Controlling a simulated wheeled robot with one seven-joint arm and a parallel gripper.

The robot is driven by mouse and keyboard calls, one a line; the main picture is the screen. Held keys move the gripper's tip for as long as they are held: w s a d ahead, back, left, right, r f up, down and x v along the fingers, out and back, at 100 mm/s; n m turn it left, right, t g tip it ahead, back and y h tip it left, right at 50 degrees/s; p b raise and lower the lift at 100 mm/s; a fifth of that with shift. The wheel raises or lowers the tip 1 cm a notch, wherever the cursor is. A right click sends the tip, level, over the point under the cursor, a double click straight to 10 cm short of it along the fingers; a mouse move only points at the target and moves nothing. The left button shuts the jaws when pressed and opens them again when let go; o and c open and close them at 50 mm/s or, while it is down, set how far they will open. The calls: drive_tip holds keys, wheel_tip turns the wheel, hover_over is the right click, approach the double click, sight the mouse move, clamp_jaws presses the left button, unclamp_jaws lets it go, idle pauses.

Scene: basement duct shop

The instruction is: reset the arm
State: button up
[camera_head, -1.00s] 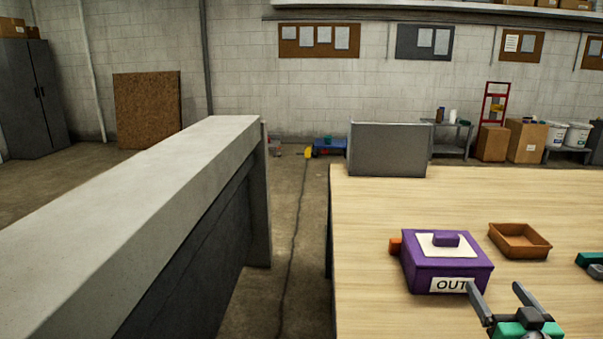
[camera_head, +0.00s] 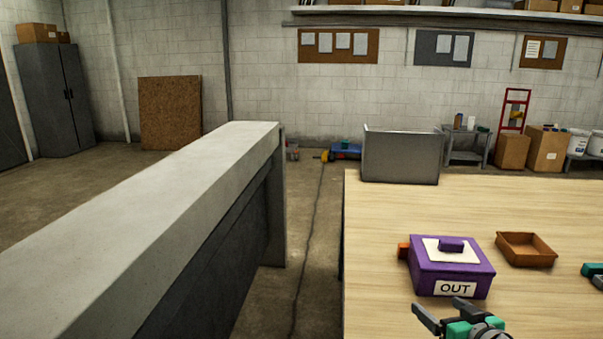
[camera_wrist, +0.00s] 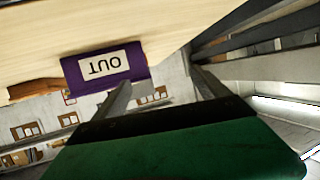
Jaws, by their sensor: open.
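My gripper (camera_head: 442,312) is in the lower right of the head view, at the near side of a purple box, with its fingers apart and nothing between them. The purple box (camera_head: 425,273) stands on the wooden table (camera_head: 385,225). It has a white panel and a purple knob on top, and a white label reading OUT on its near side. In the wrist view the purple box (camera_wrist: 135,66) appears upside down, beyond the open fingers (camera_wrist: 162,92), apart from them.
A grey panel (camera_head: 400,157) stands at the table's back left corner. A long concrete-topped wall (camera_head: 150,220) runs along the left, with a floor gap between.

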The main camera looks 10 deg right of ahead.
drive_tip(key=a+n+g+y+p, duration=0.2)
drive_tip(key=a+g+p, duration=0.4)
drive_tip(key=a, duration=1.1)
drive_tip(key=s+a+r+g+h+p, duration=0.1)
drive_tip(key=s+a+r+g+p, duration=0.1)
drive_tip(key=s+a, duration=0.2)
drive_tip(key=s+a+r+m+g+p, duration=0.1)
drive_tip(key=s+a+r+g+p, duration=0.1)
drive_tip(key=s, duration=0.4)
drive_tip(key=shift+s+a+r+g+h+p, duration=0.2)
drive_tip(key=shift+a+r+g+h+p, duration=0.3)
drive_tip(key=shift+a+r, duration=0.45)
drive_tip(key=shift+a+f, duration=0.1)
drive_tip(key=shift+a, duration=0.05)
